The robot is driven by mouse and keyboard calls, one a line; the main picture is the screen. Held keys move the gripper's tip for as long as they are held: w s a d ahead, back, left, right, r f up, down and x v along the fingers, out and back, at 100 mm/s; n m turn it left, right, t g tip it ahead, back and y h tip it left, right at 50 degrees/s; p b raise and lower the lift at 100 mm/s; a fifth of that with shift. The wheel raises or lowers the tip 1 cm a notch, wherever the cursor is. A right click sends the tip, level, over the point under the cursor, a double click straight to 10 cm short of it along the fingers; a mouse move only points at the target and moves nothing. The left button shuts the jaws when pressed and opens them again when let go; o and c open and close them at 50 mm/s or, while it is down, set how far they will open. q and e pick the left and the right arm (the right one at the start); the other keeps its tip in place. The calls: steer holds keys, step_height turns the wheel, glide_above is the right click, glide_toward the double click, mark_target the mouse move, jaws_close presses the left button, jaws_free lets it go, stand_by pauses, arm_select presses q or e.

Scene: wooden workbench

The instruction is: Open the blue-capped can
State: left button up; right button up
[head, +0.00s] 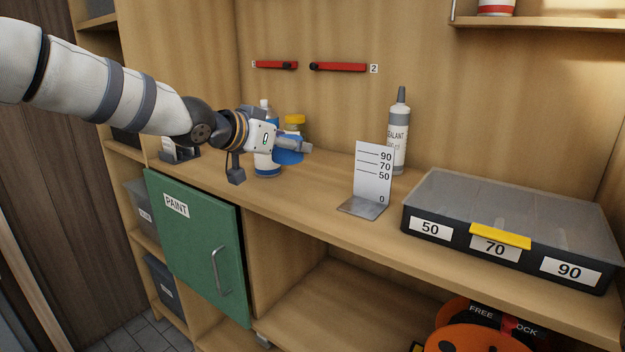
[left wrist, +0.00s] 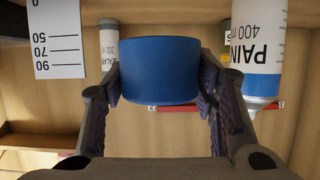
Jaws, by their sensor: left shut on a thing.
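The paint can (head: 266,167) stands upright on the bench, partly behind my left gripper; its white nozzle shows bare at the top. In the left wrist view, which is upside down, the can (left wrist: 258,45) is at the right with its blue shoulder and nozzle downward in the picture. The blue cap (head: 288,158) is off the can, shut between the fingers of my left gripper (head: 295,147), just right of the can. The cap (left wrist: 160,70) fills the middle of the left wrist view, with a finger on each side. My right gripper is not in view.
A yellow-capped container (head: 295,120) stands behind the gripper. A sealant tube (head: 398,140) and a height gauge (head: 373,175) stand to the right. A lidded case (head: 428,238) with labels 50, 70, 90 fills the bench's right. A green paint cabinet door (head: 195,250) is below.

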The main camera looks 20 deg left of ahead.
mark_target(302, 191)
arm_select(q)
steer(key=w+f, duration=0.1)
steer(key=f, duration=0.1)
steer(key=w+d+f, duration=0.1)
steer(key=f, duration=0.2)
steer(key=w+f, duration=0.1)
steer(key=f, duration=0.1)
steer(key=shift+w+d+f+b, duration=0.3)
steer(key=shift+d, duration=0.1)
steer(key=shift+f, duration=0.35)
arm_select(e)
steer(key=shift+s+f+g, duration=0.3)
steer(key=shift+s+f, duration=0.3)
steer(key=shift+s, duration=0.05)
arm_select(q)
steer(key=shift+f, duration=0.2)
steer(key=o, duration=0.8)
steer(key=shift+c, duration=0.2)
